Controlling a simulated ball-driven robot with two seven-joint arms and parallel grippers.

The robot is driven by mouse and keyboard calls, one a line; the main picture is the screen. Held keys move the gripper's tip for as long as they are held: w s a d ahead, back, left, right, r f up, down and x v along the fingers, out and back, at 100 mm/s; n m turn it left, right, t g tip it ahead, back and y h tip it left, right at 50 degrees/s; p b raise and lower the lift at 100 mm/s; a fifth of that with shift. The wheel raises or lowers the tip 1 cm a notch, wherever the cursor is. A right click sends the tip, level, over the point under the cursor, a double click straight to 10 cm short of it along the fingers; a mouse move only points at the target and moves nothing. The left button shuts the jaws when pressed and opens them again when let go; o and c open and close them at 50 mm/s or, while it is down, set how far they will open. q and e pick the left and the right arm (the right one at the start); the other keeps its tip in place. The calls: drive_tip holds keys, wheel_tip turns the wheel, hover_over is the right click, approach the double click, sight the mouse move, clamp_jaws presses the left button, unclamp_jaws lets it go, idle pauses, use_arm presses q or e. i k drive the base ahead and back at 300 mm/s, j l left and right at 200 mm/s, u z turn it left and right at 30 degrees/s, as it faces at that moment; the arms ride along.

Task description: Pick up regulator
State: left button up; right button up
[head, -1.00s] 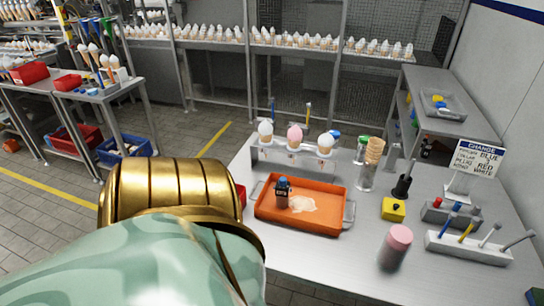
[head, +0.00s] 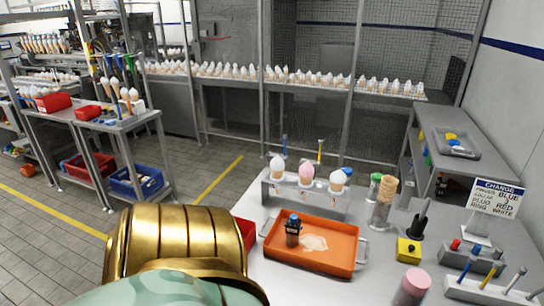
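A small dark grey device with a blue top (head: 292,230), which may be the regulator, stands upright in the left part of an orange tray (head: 335,262) on the table. A pale puddle (head: 313,242) lies beside it in the tray. My gold and pale green arm fills the lower left of the head view. I see no fingertips of either gripper, and nothing is touching the device.
A rack with three cones (head: 306,182) stands behind the tray. To its right are a stack of cones (head: 385,200), a yellow box (head: 408,251), a pink-topped cylinder (head: 413,284) and a sign (head: 497,198). A red bin (head: 246,233) is left of the tray.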

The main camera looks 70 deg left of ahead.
sight(292, 231)
drive_tip(key=u, duration=2)
